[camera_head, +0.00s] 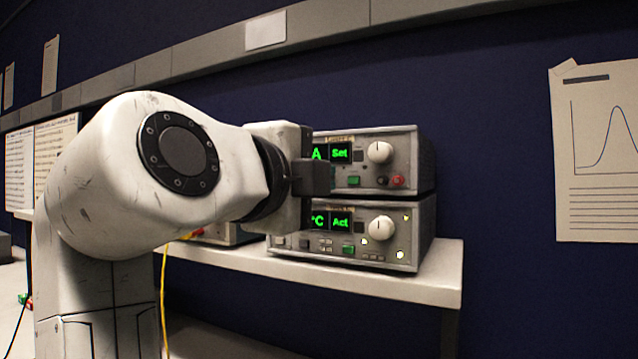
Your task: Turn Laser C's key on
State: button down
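Two stacked grey control units stand on a shelf. The upper unit (408,150) has a small label (340,139) on its top edge, too small to read surely. Its green displays (340,153) read "A" and "Set". It has a white dial (380,152), a green button (354,181) and a red knob (397,181). My gripper (322,178) is at the left part of the upper unit's front and covers part of it. I see it side-on, so its opening is unclear. No key shows; the unit's left front is hidden behind my arm.
The lower unit (422,232) shows "°C" and "Act" and has lit spots. The white shelf (440,290) is bare at its right end. Another device (225,234) and a yellow cable (164,290) are partly behind my arm. A grey rail (210,60) runs along the dark wall.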

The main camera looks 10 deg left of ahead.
jog(key=shift+f, duration=0.1)
dwell(0.3)
jog(key=c, duration=1.3)
grip_release()
jog(key=shift+s, duration=0.1)
jog(key=v, duration=1)
jog(key=shift+s, duration=0.35)
jog(key=shift+a, duration=0.15)
